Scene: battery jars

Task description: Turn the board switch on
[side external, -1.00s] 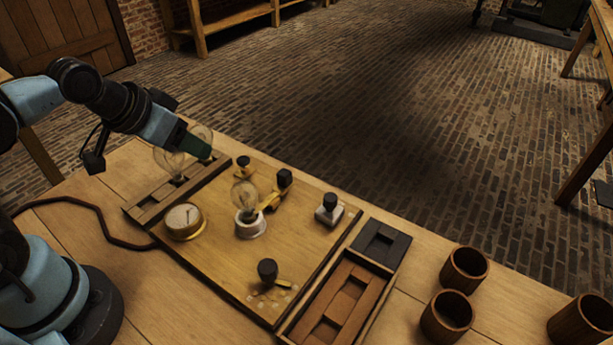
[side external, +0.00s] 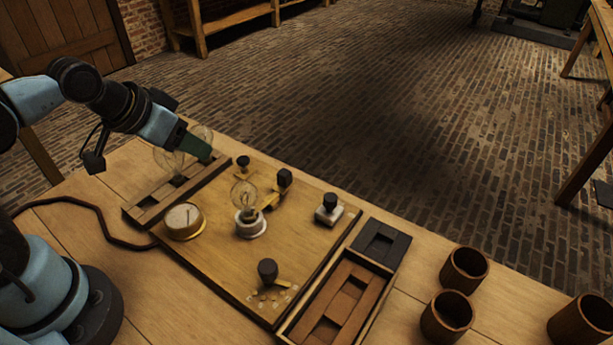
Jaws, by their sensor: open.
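The wooden board (side external: 220,255) lies on the bench with several black-knobbed fittings on it. A brass lever with a black handle (side external: 284,178) stands behind the bulb. A smaller black knob (side external: 243,161) sits near the board's back left edge. A black knob on a white base (side external: 328,203) is at the right, and another black knob (side external: 267,270) is at the front beside small pale contacts. I cannot tell for sure which is the switch. My gripper (side external: 199,148), with green fingers, is open above the back left rack, apart from the board fittings. Its fingertips are partly unclear.
A bulb (side external: 245,196) stands mid-board, beside a round gauge (side external: 184,219). Glass bulbs (side external: 168,160) stand in the left rack (side external: 147,210), close to my gripper. A partitioned tray (side external: 300,325) borders the board's right. Several brown jars (side external: 464,270) stand farther right.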

